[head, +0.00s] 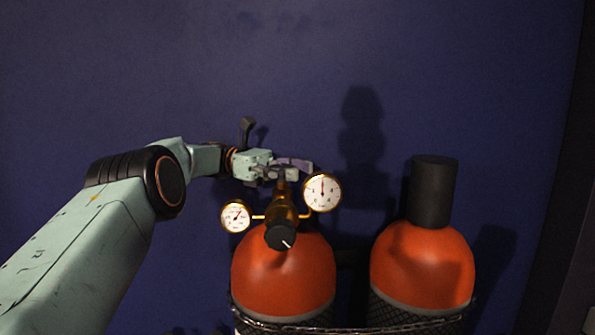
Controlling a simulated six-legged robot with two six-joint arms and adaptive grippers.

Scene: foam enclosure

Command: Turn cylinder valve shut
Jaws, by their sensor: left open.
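A red-orange cylinder (284,277) stands upright in front of me, with a brass valve body (284,207) on top. A black knob (280,237) with a white mark faces me on the front of the brass body. A smaller gauge (235,216) sits to its left and a larger gauge (322,192) to its right. My left gripper (294,170) is at the top of the brass body, behind and above the gauges. It is open, with its fingers pointing right. I cannot tell whether it touches the valve, and the valve's top is partly hidden by it. My right gripper is not in view.
A second red-orange cylinder (422,265) with a black cap (433,191) stands to the right. A chain (350,329) runs across both cylinders low down. A dark blue wall (480,80) is behind.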

